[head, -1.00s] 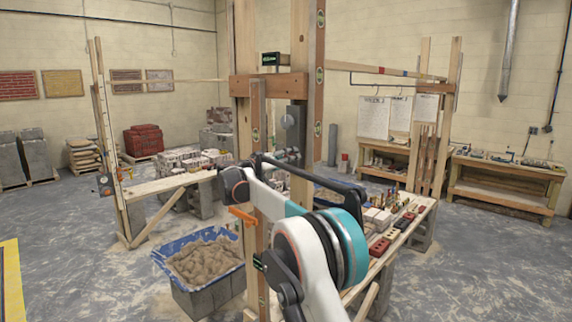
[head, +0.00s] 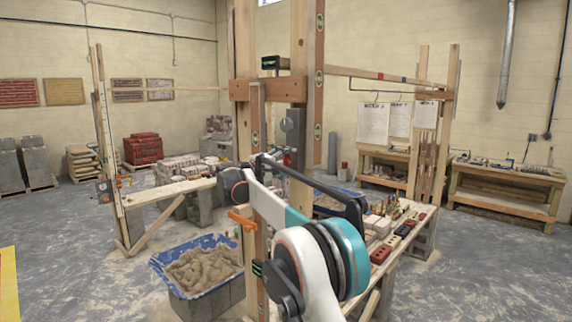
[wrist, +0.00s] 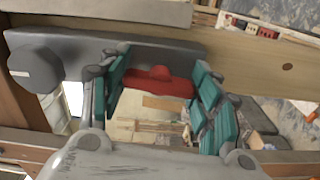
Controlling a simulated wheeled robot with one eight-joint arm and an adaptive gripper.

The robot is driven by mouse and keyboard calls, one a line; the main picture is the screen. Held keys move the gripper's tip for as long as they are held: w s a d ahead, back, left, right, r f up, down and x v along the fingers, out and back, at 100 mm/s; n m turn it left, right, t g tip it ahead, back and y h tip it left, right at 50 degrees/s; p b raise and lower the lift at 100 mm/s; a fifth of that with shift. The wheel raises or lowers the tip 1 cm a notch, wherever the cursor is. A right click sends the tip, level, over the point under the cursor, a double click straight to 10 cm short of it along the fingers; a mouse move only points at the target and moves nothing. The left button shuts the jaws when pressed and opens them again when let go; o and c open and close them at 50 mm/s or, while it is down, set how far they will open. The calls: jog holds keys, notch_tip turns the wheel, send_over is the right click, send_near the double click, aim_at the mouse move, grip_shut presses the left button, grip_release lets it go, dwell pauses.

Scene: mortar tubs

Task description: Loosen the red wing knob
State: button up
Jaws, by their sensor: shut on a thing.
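The red wing knob (wrist: 155,82) shows in the wrist view against a grey metal bracket (wrist: 180,52). My gripper (wrist: 160,76) is around it, with one teal-padded finger at each end. It is shut on the knob, whose wings lie across between the fingers. In the head view a small red bit of the knob (head: 287,159) shows beside my gripper (head: 284,152), at the grey bracket on the wooden post. My arm hides much of this area there.
Upright timber posts (head: 304,60) stand close around my gripper. A blue mortar tub (head: 205,240) is at lower left. A plank bench (head: 400,240) with bricks and tools is at right. A round grey knob (wrist: 35,69) sits left of the fingers. Open floor lies at far right.

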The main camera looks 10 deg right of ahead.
jog(key=shift+r+n, duration=0.1)
jog(key=shift+n, duration=0.5)
jog(key=o, duration=1.1)
jog(key=shift+w+a, duration=0.1)
jog(key=shift+c, duration=0.2)
jog(key=v, duration=1.2)
